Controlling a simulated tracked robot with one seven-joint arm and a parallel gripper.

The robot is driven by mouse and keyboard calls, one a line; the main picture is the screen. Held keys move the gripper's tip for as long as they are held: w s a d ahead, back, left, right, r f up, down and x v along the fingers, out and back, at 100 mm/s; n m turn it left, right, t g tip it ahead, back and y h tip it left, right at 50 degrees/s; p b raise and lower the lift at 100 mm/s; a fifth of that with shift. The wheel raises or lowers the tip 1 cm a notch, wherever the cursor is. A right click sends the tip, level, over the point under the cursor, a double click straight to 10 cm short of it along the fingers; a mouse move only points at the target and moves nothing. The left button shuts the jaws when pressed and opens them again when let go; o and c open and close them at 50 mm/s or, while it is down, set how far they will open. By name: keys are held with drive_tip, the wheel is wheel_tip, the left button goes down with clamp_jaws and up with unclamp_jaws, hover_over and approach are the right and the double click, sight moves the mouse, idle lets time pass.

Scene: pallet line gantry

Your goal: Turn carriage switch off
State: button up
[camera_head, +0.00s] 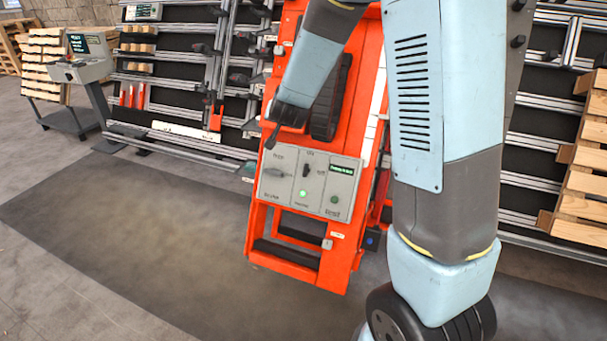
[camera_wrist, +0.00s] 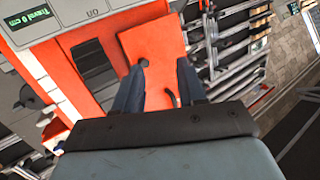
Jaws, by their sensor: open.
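The orange carriage (camera_head: 312,258) carries a grey control panel (camera_head: 290,200) on its front. My gripper (camera_head: 271,135) is above the panel's upper left corner, apart from the switch. In the wrist view my gripper (camera_wrist: 160,85) is open with nothing between its fingers, in front of orange metal. Part of the panel (camera_wrist: 75,12) shows there at the upper left; the switch lever is not clear there.
A second knob (camera_head: 274,173) sits left of the switch. A display (camera_head: 344,170) and a green button (camera_head: 335,199) are on the right. Racks of rails (camera_head: 190,60) stand behind, a console (camera_head: 85,68) at far left, and wooden pallets (camera_head: 585,180) at right.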

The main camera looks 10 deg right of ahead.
drive_tip(key=w+f+m+h, duration=0.15)
drive_tip(key=w+f, duration=0.25)
drive_tip(key=f, duration=0.4)
drive_tip(key=t+h, duration=0.3)
drive_tip(key=h, duration=0.6)
approach(305, 171)
drive_tip(key=shift+m, duration=0.45)
drive_tip(key=x, duration=0.8)
drive_tip(key=shift+w+d, duration=0.15)
drive_tip(key=shift+w, duration=0.05)
